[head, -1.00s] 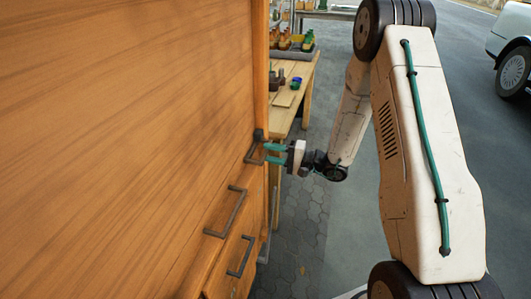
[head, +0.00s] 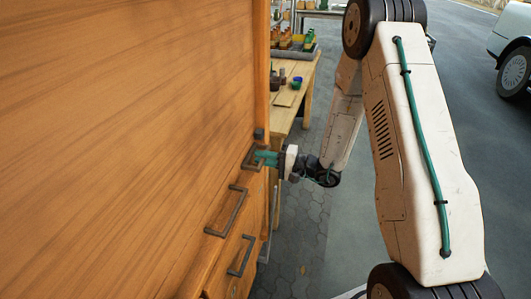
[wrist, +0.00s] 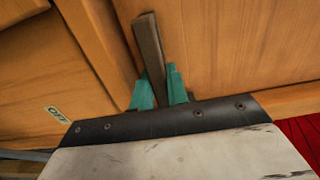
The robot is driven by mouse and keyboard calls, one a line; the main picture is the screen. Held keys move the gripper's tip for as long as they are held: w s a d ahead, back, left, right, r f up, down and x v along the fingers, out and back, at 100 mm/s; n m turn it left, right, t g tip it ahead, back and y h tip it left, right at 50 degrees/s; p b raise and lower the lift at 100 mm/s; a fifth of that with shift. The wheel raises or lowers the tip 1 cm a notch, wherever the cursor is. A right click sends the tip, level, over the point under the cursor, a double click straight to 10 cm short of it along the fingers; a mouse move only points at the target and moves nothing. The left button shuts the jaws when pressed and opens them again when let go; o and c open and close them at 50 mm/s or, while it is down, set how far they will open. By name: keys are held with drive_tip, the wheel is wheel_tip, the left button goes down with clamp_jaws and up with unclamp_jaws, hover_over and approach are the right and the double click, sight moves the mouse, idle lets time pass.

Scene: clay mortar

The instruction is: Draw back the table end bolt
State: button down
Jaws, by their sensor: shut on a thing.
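My gripper (head: 262,157), with green fingers, is at the uppermost dark handle (head: 247,165) on the wooden front, near its right edge. In the wrist view the fingers (wrist: 160,90) are shut on a dark bar (wrist: 149,45), one on either side of it. The bar stands out in front of the wood. A small dark block (head: 259,133) sits just above the handle. I cannot tell from the frames which part is the table end bolt.
Two more dark handles (head: 226,211) (head: 242,256) are lower on the wooden front (head: 140,110). A workbench (head: 283,116) with a tray and small items stands behind. A label reading OFF (wrist: 57,114) is on the wood. The paved floor (head: 303,225) is clear; a car (head: 513,60) is far right.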

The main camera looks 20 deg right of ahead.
drive_tip(key=shift+s+a, duration=0.55)
drive_tip(key=shift+s, duration=0.25)
drive_tip(key=shift+f, duration=0.1)
drive_tip(key=c, duration=1.4)
unclamp_jaws()
drive_tip(key=shift+s, duration=0.1)
drive_tip(key=shift+o, duration=0.2)
drive_tip(key=v, duration=0.7)
drive_tip(key=shift+s+d, duration=0.2)
drive_tip(key=shift+d, duration=0.1)
